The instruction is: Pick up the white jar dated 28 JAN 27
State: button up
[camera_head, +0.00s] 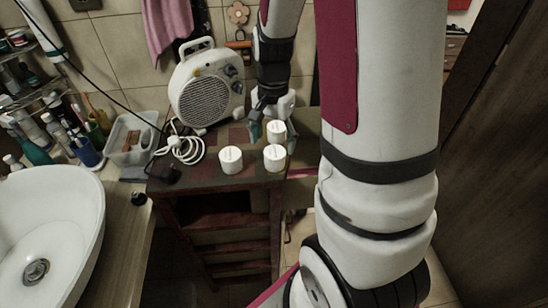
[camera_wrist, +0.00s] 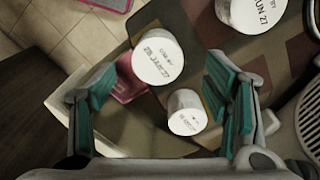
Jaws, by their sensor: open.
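Three short white jars stand on the small dark table. The front-right jar (camera_head: 275,158) shows in the wrist view (camera_wrist: 158,60) with a date like "28 J?N 27"; its middle letter is unclear. The left jar (camera_head: 231,160) is cut by the top edge of the wrist view (camera_wrist: 250,12) and ends in "JUN 27". The back jar (camera_head: 276,132) looks smaller in the wrist view (camera_wrist: 187,114), and its print is too small to read. My gripper (camera_head: 273,128) is open and empty at the back jar. In the wrist view its fingers (camera_wrist: 162,92) flank that jar from above.
A white fan heater (camera_head: 208,88) stands behind and left on the table (camera_head: 215,181), with a coiled white cable (camera_head: 186,150) before it. A clear bin (camera_head: 132,138) and basin (camera_head: 45,225) lie further left. The table's right edge is close to the jars.

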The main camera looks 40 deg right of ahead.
aim_at(274, 152)
jog(key=shift+s+f, duration=0.1)
jog(key=shift+f, duration=2.5)
jog(key=shift+d, duration=0.1)
jog(key=c, duration=1.3)
jog(key=shift+r, duration=0.15)
